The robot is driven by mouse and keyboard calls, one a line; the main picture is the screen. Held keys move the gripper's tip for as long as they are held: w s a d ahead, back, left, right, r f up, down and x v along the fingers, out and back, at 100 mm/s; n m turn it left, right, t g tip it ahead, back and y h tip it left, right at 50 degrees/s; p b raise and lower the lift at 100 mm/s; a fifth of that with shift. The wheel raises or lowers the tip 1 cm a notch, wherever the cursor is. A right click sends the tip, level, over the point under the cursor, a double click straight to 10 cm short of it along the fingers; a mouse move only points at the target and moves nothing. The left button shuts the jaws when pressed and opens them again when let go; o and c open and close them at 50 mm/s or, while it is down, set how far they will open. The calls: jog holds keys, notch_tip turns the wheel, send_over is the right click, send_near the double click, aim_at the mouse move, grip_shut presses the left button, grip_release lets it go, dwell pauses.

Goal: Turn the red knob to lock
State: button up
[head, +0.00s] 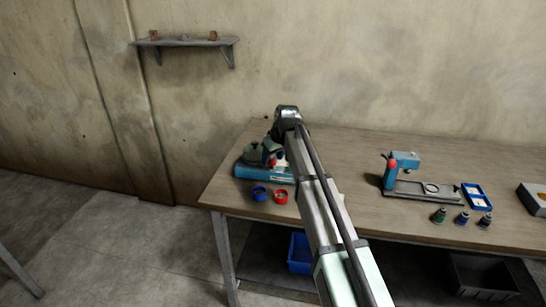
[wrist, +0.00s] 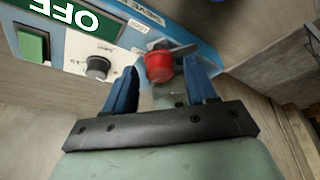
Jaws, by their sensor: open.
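The red knob (wrist: 159,66) is on the blue and white front panel (wrist: 105,48) of the machine, seen in the wrist view. My gripper (wrist: 166,80) is open, with one blue finger on each side of the knob. I cannot tell whether either finger touches it. A grey metal piece shows behind the knob. In the head view the blue machine (head: 262,172) stands at the left end of the table, and my arm reaches over to it and hides part of it. The red knob there is small and partly hidden.
Blue (head: 260,193) and red (head: 280,196) rings lie before the machine. A blue-headed press (head: 402,165) stands further right on the table (head: 350,215).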

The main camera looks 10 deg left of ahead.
jog(key=shift+c, duration=0.3)
jog(key=c, duration=1)
jog(key=m+t+h, duration=0.1)
jog(key=m, duration=0.3)
jog(key=shift+s+a, duration=0.1)
jog(key=shift+a, duration=0.1)
grip_shut()
jog(key=m+h, duration=0.2)
jog(key=m, duration=0.3)
jog(key=shift+a, duration=0.2)
jog(key=m+h, duration=0.2)
jog(key=m, duration=0.2)
jog(key=shift+a+m, duration=0.15)
jog(key=shift+m, duration=0.15)
jog(key=shift+a+m+g+h, duration=0.1)
jog(key=shift+m+g+h, duration=0.45)
jog(key=shift+m, duration=1.65)
jog(key=shift+h, duration=0.25)
